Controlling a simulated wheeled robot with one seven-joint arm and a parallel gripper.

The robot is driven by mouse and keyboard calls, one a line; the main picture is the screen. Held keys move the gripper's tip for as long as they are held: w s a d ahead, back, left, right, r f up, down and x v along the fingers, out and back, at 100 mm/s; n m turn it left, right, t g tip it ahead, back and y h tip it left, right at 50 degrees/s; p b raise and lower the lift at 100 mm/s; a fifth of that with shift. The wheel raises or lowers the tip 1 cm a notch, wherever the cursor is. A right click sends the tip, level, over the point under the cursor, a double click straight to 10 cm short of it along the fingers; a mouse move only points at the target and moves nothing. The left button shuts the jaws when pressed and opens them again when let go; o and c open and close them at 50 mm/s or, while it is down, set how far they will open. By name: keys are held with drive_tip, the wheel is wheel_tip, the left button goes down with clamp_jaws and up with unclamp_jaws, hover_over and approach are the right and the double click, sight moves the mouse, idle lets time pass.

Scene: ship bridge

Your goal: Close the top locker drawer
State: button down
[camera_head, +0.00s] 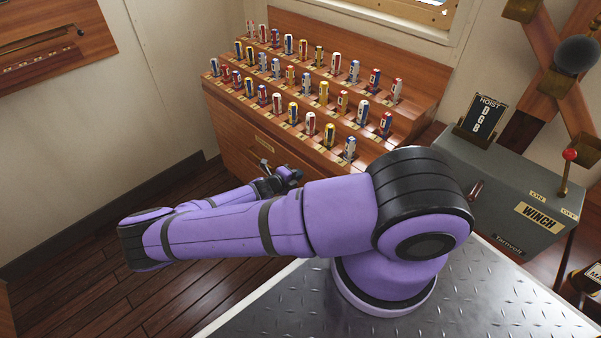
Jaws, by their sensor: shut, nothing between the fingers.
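The wooden locker (228,115) stands against the back wall, with a stepped top. The top drawer front (290,150) faces me and carries a small brass label plate. How far this drawer stands out from the locker I cannot tell. My gripper (287,173) is small and dark at the end of my purple arm, close in front of the drawer front. It is shut and empty. Whether it touches the drawer I cannot tell. My arm hides the lower right part of the locker front.
Several red, blue, white and yellow cylinders (324,92) stand in rows on the stepped top. A grey winch box (490,185) with a red-knobbed lever (566,170) stands at right. A HOIST sign (485,118) sits on it. Dark plank floor (110,245) is free at left.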

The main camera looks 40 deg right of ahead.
drive_tip(key=v, duration=1)
drive_tip(key=shift+a, duration=0.3)
drive_tip(key=shift+r, duration=0.15)
drive_tip(key=s+a+r+m+g+y, duration=0.1)
drive_tip(key=a+r+m+y, duration=0.25)
drive_tip(key=r+m, duration=0.65)
drive_tip(key=s+a+r+m+g+y, duration=0.15)
drive_tip(key=r+m+y, duration=0.3)
drive_tip(key=r, duration=0.95)
drive_tip(key=a+r+m+y, duration=0.4)
drive_tip(key=r+m, duration=0.5)
drive_tip(key=r, duration=0.3)
drive_tip(key=s+d+r+m+t+y, duration=0.1)
drive_tip(key=s+r+m, duration=0.35)
drive_tip(key=r, duration=0.35)
drive_tip(key=s+d+r+m+t+y, duration=0.1)
drive_tip(key=s+r+m+t, duration=0.15)
drive_tip(key=s+r, duration=0.4)
drive_tip(key=s+r+m+t, duration=0.2)
drive_tip(key=s+r+m, duration=0.4)
drive_tip(key=s, duration=0.5)
wheel_tip(320, 180, up, 2)
drive_tip(key=shift+s+r+t+y, duration=0.15)
drive_tip(key=shift+s+t+y, duration=0.15)
drive_tip(key=shift+s+t, duration=0.1)
